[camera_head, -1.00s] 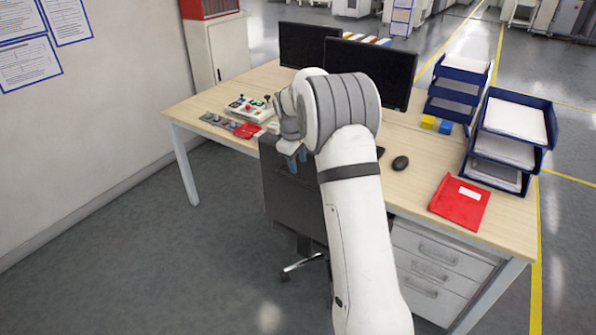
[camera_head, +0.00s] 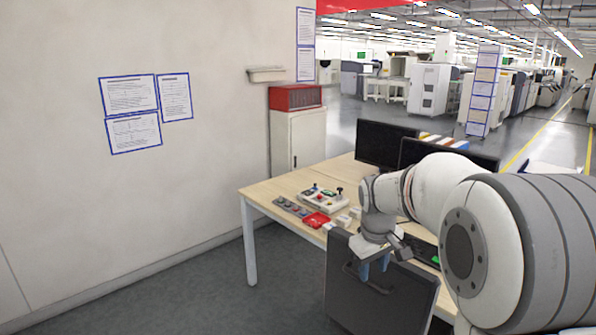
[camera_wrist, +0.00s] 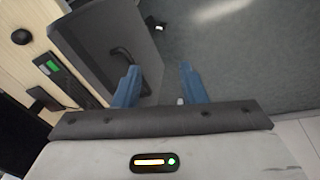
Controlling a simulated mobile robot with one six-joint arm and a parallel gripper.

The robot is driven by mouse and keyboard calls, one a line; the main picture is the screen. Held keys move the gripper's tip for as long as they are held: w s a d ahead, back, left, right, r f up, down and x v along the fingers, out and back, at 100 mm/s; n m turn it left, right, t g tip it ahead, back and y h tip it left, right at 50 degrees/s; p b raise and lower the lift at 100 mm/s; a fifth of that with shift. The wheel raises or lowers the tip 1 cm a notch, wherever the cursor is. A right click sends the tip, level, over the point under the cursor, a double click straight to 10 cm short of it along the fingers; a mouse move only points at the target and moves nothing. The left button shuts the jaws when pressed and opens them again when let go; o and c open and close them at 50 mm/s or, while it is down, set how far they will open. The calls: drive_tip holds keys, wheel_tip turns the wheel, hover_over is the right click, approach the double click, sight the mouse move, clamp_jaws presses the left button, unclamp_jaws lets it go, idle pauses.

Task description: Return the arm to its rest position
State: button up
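Whether the fingers touch the chair cannot be told.
The wooden desk (camera_head: 283,190) carries a control box (camera_head: 323,199), a red tray (camera_head: 316,219) and two dark monitors (camera_head: 386,143). A white cabinet (camera_head: 298,140) is behind. Floor at left is open.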

drive_tip(key=s+a+m, duration=0.1)
drive_tip(key=s+m, duration=0.1)
drive_tip(key=s, duration=1)
drive_tip(key=s+a+m+y, duration=0.1)
drive_tip(key=s+a+m, duration=0.1)
drive_tip(key=s, duration=1)
drive_tip(key=shift+s+f+m+t, duration=0.2)
drive_tip(key=shift+f+m+t, duration=0.1)
drive_tip(key=shift+f+m, duration=0.2)
drive_tip(key=shift+d+r, duration=0.1)
